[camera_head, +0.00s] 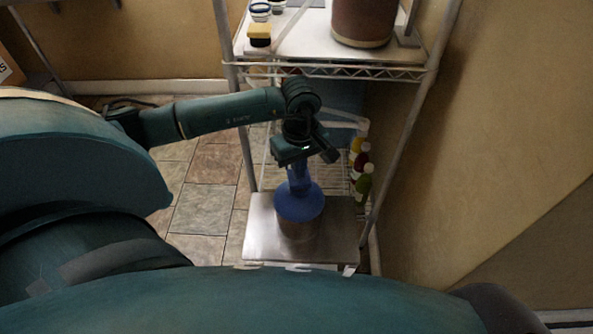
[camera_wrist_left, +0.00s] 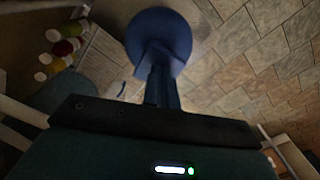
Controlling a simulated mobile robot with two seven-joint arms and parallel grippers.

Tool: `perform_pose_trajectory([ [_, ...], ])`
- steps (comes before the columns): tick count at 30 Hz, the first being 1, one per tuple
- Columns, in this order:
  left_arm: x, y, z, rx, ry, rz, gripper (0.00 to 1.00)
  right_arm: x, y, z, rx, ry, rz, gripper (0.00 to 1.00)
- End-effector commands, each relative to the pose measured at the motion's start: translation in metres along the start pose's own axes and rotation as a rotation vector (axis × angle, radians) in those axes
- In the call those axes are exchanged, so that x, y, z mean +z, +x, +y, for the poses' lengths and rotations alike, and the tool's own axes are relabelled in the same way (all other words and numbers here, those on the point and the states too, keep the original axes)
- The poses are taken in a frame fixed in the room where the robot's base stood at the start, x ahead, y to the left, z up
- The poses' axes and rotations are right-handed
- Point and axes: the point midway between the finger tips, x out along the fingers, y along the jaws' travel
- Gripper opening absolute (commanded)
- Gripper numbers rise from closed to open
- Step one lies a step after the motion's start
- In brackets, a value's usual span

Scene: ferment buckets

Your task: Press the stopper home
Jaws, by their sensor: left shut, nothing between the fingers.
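A blue round stopper (camera_head: 299,203) sits on top of a brownish metal bucket (camera_head: 300,230), which stands on a steel tabletop (camera_head: 262,234). My left gripper (camera_head: 298,184) is above the stopper, pointing down, with its fingers shut and nothing held. The fingertips appear to meet the middle of the stopper; whether they touch it I cannot tell. In the left wrist view the stopper (camera_wrist_left: 158,42) is a dark blue disc beyond the fingers of my left gripper (camera_wrist_left: 160,72). How deep the stopper sits is hidden. My right gripper is not in view.
Several bottles (camera_head: 362,170) stand right of the bucket, near the wall. Tiled floor (camera_head: 205,205) is clear on the left.

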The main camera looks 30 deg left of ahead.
Motion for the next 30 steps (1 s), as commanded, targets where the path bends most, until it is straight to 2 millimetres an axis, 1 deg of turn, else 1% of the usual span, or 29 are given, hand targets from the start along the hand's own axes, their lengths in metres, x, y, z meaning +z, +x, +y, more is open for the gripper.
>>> perform_pose_trajectory([
  [8,-0.001,-0.004,0.001,0.004,0.0,0.003,0.0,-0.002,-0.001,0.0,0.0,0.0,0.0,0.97],
  [30,-0.001,-0.049,0.001,0.006,0.0,0.004,0.0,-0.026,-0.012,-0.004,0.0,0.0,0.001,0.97],
])
